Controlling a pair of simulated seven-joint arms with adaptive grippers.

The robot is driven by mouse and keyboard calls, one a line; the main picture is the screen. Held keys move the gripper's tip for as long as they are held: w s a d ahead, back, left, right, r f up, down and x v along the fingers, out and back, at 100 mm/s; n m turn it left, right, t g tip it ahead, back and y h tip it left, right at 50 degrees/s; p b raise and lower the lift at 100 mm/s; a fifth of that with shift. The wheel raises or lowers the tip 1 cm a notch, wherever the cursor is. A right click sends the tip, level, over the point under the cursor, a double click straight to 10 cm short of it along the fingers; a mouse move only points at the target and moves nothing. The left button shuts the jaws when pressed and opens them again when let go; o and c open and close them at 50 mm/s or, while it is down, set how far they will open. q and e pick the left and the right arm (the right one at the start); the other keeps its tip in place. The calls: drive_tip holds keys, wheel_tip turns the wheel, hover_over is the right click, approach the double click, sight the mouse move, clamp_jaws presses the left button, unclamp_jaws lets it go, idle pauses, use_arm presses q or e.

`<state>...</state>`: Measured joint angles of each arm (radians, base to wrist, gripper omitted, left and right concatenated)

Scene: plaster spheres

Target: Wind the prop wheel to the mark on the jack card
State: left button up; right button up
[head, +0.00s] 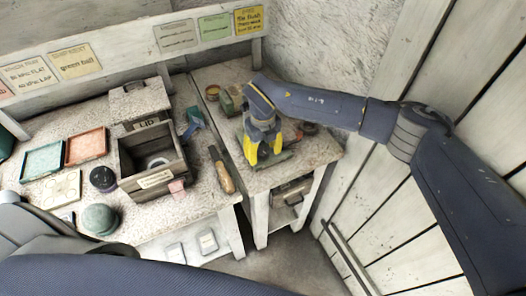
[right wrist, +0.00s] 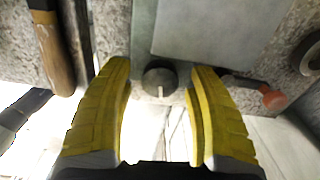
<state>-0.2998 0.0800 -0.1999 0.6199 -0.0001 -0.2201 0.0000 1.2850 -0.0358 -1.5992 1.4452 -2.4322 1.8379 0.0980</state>
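My right gripper (head: 262,150) points down over the small right-hand bench, with its yellow fingers spread. In the right wrist view the gripper (right wrist: 160,78) is open. A dark round knob (right wrist: 160,76) with a pale line on its face, seemingly the prop wheel, shows between the fingertips, with a gap on both sides. It lies at the edge of a grey-green block (right wrist: 205,30). In the head view the gripper hides the knob. Cards hang on the back board: yellow (head: 249,20), green (head: 214,27) and cream (head: 176,36). I cannot tell which is the jack card. My left gripper is out of view.
A wooden-handled tool (head: 222,172) lies on the left bench (head: 205,200), near the gap between benches. A red-ended lever (right wrist: 273,98) is right of the fingers. An open box (head: 128,160), green tray (head: 43,160) and red tray (head: 86,146) stand further left.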

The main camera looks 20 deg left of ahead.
sight(263, 151)
clamp_jaws()
idle(0.3)
drive_tip(key=shift+m, duration=1.3)
drive_tip(key=shift+o, duration=0.5)
unclamp_jaws()
wheel_tip(263, 151, up, 12)
